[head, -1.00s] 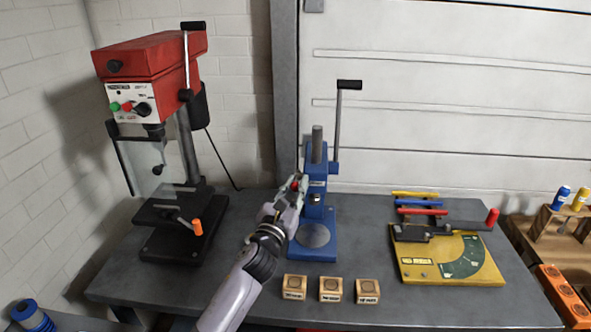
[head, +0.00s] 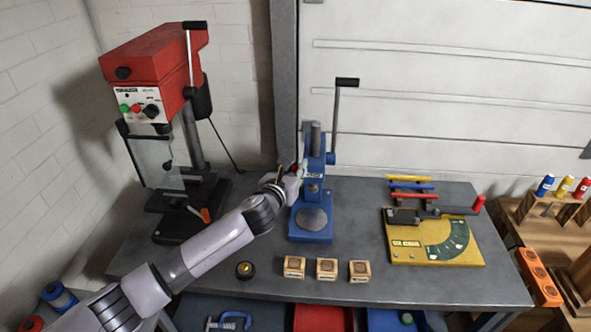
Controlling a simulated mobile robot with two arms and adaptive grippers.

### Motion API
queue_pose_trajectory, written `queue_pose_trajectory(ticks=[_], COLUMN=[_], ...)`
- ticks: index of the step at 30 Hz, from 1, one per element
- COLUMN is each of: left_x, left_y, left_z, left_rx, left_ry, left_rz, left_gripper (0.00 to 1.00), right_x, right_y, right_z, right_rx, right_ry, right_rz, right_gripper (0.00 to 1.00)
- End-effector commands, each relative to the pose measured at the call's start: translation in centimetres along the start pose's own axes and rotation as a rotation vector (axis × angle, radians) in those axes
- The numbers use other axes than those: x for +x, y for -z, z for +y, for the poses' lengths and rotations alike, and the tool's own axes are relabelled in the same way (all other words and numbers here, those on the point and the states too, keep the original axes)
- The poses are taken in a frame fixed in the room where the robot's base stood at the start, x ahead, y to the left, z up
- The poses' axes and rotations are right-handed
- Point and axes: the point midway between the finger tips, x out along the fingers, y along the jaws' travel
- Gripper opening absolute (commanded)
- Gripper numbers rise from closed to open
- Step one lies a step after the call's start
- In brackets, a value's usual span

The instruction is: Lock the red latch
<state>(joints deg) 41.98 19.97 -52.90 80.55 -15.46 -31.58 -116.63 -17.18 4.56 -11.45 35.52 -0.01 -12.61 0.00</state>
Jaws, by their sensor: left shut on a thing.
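The blue arbor press (head: 312,190) stands upright at the middle back of the table, with a tall lever and a round base plate. A small red part, which looks like the red latch (head: 294,168), shows at the left side of its column. My left gripper (head: 299,171) comes in from the left and is shut at this spot, against the press column. It appears to hold the red latch, which its fingers mostly hide. The latch's exact angle cannot be told. My right gripper is not in view.
A red drill press (head: 150,62) stands at the left. A yellow bending fixture (head: 408,251) with a red-tipped handle lies at the right.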

Motion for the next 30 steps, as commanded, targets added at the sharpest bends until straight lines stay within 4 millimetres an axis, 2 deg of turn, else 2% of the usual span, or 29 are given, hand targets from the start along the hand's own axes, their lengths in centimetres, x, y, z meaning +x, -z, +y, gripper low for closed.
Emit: queue_pose_trajectory(ticks=[13,14,15,23,30], left_x=[0.02,0.02,0.02,0.03,0.03], left_y=[0.03,0.03,0.02,-0.04,-0.08], left_z=[-0.02,-0.02,-0.02,-0.04,-0.04], left_rx=[-0.003,-0.003,-0.003,-0.003,-0.003], left_ry=[0.000,0.000,0.000,0.001,0.001], left_rz=[0.010,0.010,0.010,0.008,0.008], left_gripper=[0.00,0.21,0.24,0.41,0.41], right_x=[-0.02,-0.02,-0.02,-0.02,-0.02], right_y=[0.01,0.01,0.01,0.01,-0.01], right_z=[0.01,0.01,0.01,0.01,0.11], right_rx=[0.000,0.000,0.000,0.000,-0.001], right_ry=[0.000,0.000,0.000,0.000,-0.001], right_rz=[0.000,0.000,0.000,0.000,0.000], right_gripper=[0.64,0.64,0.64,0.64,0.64])
